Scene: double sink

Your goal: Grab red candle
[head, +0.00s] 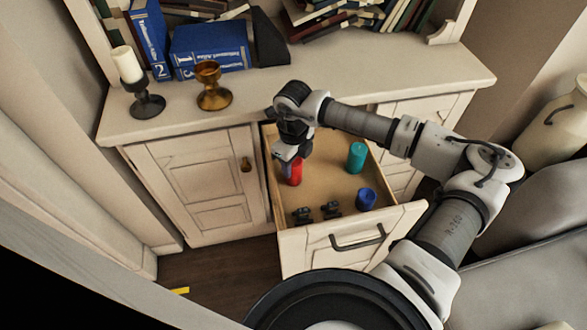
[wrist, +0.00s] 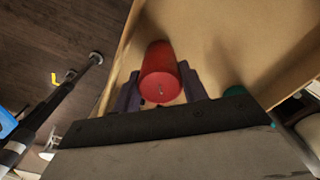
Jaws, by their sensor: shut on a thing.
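The red candle (head: 294,172) stands in the open drawer (head: 330,235), near its left side. In the wrist view the red candle (wrist: 160,72) sits between the two fingers of my gripper (wrist: 162,88), one finger on each side. My gripper (head: 291,158) reaches down into the drawer from above and is shut on the candle. The candle's upper part is partly hidden by the gripper in the head view. I cannot tell whether its base is still touching the drawer floor.
A teal candle (head: 356,157) and a blue candle (head: 366,198) stand to the right in the drawer. Small dark objects (head: 318,212) lie near the drawer front. On the cabinet top are a white candle (head: 127,64) in a dark holder, an amber goblet (head: 212,86) and books (head: 210,48).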

